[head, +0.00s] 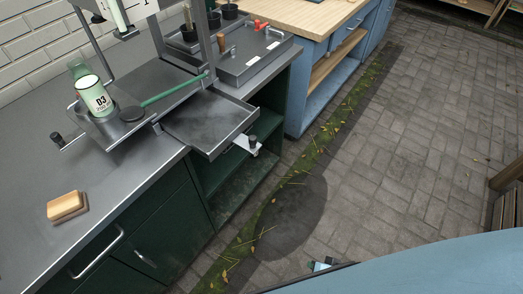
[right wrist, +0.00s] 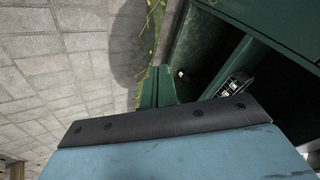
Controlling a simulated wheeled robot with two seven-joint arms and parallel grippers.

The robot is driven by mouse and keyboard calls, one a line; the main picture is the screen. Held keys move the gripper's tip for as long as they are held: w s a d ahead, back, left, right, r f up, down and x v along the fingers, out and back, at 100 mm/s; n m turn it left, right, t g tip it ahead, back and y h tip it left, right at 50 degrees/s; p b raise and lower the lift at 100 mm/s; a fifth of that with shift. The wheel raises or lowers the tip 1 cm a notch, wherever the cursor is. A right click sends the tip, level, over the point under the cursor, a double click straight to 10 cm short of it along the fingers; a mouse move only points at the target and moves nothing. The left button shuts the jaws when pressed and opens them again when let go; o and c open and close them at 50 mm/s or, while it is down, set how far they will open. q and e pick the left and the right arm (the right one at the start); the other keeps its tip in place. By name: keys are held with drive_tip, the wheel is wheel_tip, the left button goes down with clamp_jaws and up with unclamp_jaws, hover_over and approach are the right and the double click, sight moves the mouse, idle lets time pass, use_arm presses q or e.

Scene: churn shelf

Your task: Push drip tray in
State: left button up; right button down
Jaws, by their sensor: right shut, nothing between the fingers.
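The drip tray (head: 210,122) is a shallow dark metal tray. It sticks out past the front edge of the counter, below the metal stand. My right gripper (head: 322,265) shows only as a small piece at the bottom, beside my blue arm, which hides most of it. It is shut and empty, well apart from the tray. In the right wrist view, a black finger with a pale pad (right wrist: 235,85) shows in front of the dark green cabinet. I cannot make out the tray there. My left gripper is not in view.
A white and green can marked 03 (head: 94,97) stands on the stand's platform. A wooden block (head: 66,206) lies on the grey counter (head: 40,150).

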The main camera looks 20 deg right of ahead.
drive_tip(key=w+a+r+m+t+y+b, duration=0.1)
drive_tip(key=w+r+m+t+y, duration=0.15)
drive_tip(key=w+r, duration=0.45)
drive_tip(key=w+a+r+m+t+y, duration=0.1)
drive_tip(key=w+r+m+t, duration=0.15)
drive_tip(key=r, duration=0.75)
drive_tip(key=m+t+y, duration=0.2)
drive_tip(key=t+y, duration=0.1)
drive_tip(key=t, duration=0.1)
approach(255, 142)
drive_tip(key=shift+h, duration=0.25)
drive_tip(key=p+x, duration=0.3)
drive_tip(key=x, duration=0.2)
drive_tip(key=shift+w+a+r, duration=0.1)
drive_tip(key=shift+w+a, duration=0.1)
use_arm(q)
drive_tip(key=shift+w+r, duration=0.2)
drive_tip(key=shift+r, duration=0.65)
use_arm(e)
drive_tip(key=shift+w+a, duration=0.35)
drive_tip(key=shift+w, duration=0.15)
